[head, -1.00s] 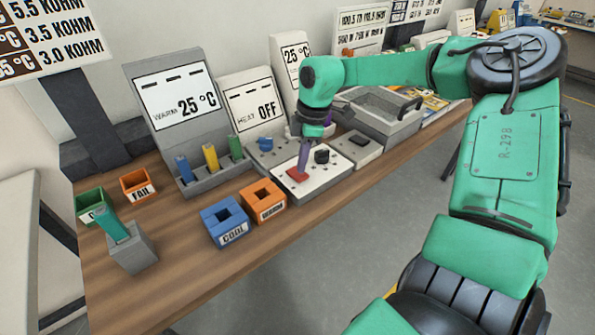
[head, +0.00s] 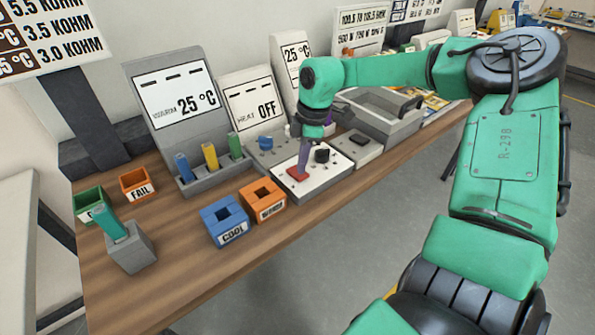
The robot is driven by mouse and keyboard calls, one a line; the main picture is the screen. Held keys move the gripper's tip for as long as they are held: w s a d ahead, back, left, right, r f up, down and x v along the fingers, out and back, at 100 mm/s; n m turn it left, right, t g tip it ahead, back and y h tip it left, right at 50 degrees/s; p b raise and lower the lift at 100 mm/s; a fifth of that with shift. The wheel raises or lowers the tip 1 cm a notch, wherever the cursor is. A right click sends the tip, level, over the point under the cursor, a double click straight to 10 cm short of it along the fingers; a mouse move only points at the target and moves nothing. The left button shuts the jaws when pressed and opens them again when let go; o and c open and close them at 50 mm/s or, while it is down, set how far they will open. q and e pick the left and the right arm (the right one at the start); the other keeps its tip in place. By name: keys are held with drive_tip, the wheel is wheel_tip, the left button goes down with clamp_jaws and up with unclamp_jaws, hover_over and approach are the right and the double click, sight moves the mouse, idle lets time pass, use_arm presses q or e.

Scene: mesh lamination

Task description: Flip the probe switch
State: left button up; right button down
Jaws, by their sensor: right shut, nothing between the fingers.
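A white panel (head: 318,183) on the bench carries a red switch-like part (head: 297,174) and a black knob (head: 322,156). My right gripper (head: 302,168) is shut and empty, pointing down with its purple fingers at the red part. It looks to touch the red part or hover just over it; I cannot tell which. The fingers hide some of the red part, so its position is unclear. No label naming the probe switch is readable. My left gripper is not in view.
A blue COOL box (head: 226,222) and an orange box (head: 263,202) stand left of the panel. A rack (head: 212,178) holds coloured cylinders. One display (head: 183,95) reads 25 °C, another (head: 252,107) OFF.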

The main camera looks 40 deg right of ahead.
drive_tip(key=shift+f+b, duration=0.5)
drive_tip(key=shift+f, duration=0.1)
drive_tip(key=shift+r+p, duration=2.25)
drive_tip(key=shift+r, duration=1.35)
drive_tip(key=shift+f, duration=0.1)
